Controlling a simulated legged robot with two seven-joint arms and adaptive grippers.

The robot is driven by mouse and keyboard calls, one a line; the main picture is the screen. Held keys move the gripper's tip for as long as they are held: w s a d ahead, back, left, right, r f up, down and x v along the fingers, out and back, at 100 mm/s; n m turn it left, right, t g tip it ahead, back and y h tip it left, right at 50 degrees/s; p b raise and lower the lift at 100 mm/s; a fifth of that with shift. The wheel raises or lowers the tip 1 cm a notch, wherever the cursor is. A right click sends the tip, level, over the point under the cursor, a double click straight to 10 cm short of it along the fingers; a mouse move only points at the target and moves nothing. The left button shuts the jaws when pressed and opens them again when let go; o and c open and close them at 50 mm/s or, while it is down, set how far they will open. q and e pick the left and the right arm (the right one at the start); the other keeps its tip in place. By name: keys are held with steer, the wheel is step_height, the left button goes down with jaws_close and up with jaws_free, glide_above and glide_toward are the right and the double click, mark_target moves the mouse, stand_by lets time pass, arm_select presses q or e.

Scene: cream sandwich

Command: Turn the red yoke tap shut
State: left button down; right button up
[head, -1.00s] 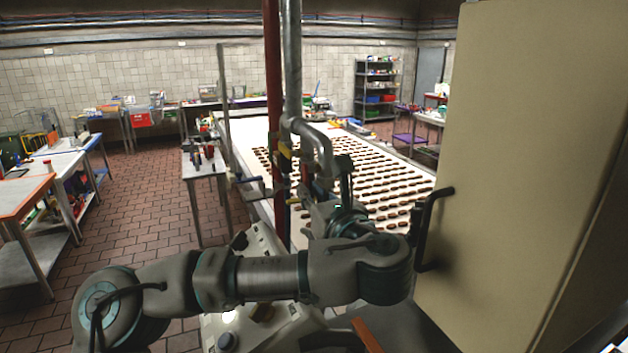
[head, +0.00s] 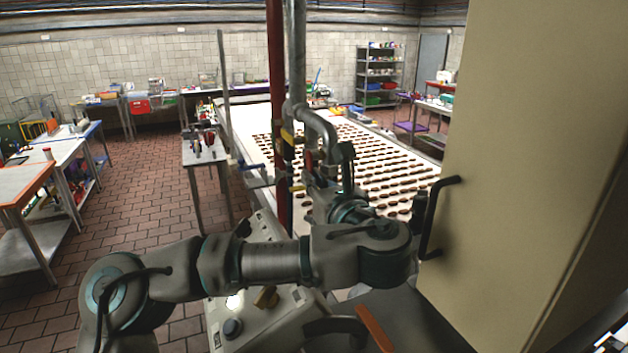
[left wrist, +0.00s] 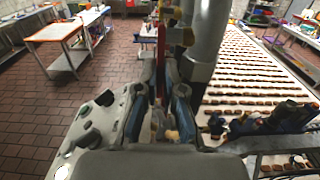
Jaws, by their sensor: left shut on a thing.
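The red yoke tap (left wrist: 160,78) shows in the left wrist view as a narrow red upright part between the two fingers of my left gripper (left wrist: 161,92). The gripper is shut on it; the fingers hide much of it. In the head view my left gripper (head: 312,168) is beside the vertical pipes, and a small red part shows near its fingertips. The tap's exact turn angle cannot be told. My right gripper is not in view.
A red pipe (head: 276,80) and a grey pipe (head: 297,60) with a bend stand close to the gripper. A conveyor (head: 375,150) with rows of brown sweets lies behind. A beige cabinet (head: 530,150) blocks the right. A control panel (head: 285,318) lies below my arm.

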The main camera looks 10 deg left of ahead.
arm_select(q)
steer(key=shift+r, duration=0.1)
stand_by(0.8)
steer(key=c, duration=1.6)
jaws_free()
steer(key=shift+s+d, duration=0.1)
steer(key=shift+s+d, duration=0.1)
steer(key=shift+d, duration=0.05)
steer(key=v, duration=1.1)
steer(key=shift+s+d, duration=0.2)
steer(key=shift+d, duration=0.15)
steer(key=shift+a, duration=0.1)
